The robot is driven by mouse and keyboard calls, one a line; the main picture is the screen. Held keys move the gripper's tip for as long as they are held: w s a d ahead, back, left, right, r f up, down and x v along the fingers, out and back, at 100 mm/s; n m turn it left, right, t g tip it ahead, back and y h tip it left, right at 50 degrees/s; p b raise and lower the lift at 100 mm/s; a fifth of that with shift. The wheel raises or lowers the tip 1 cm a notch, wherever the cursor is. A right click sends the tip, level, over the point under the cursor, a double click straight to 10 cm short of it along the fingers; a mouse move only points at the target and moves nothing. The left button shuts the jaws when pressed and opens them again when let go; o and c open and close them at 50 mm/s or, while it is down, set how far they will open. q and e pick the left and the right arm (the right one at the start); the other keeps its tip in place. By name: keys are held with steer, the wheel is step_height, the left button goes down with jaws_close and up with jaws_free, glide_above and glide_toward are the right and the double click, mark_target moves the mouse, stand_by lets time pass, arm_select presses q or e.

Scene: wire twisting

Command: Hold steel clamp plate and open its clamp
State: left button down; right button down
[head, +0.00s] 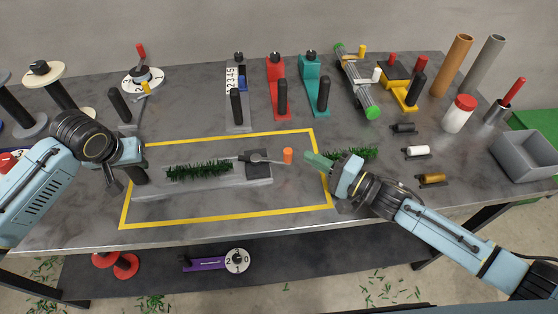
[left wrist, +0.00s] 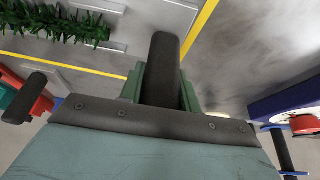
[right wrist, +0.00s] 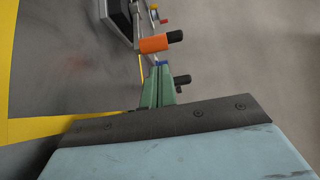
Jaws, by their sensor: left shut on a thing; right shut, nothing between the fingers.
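The steel clamp plate (head: 212,186) is a long grey plate lying inside the yellow outline. A green bristly wire (head: 200,170) lies along it. Its clamp (head: 258,165) is at the right end, with a lever ending in an orange grip (head: 287,156) that points right. My left gripper (head: 135,172) is shut on the black handle at the plate's left end; the left wrist view shows this handle (left wrist: 162,60) between the green fingers. My right gripper (head: 312,160) is shut and empty, just right of the orange grip. The right wrist view shows the orange grip (right wrist: 155,44) beyond the fingertips.
Red (head: 277,88) and teal (head: 312,84) handled tools stand behind the outline. A green bristly piece (head: 358,153) lies behind my right gripper. Small rollers (head: 416,152), a white jar (head: 459,113) and a grey bin (head: 525,155) are at right. The outline's front is clear.

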steer(key=shift+x, duration=1.45)
steer(key=shift+s, duration=0.1)
steer(key=shift+s+a+m+t+h, duration=0.15)
steer(key=shift+s+m+t+h, duration=0.25)
steer(key=shift+t, duration=0.1)
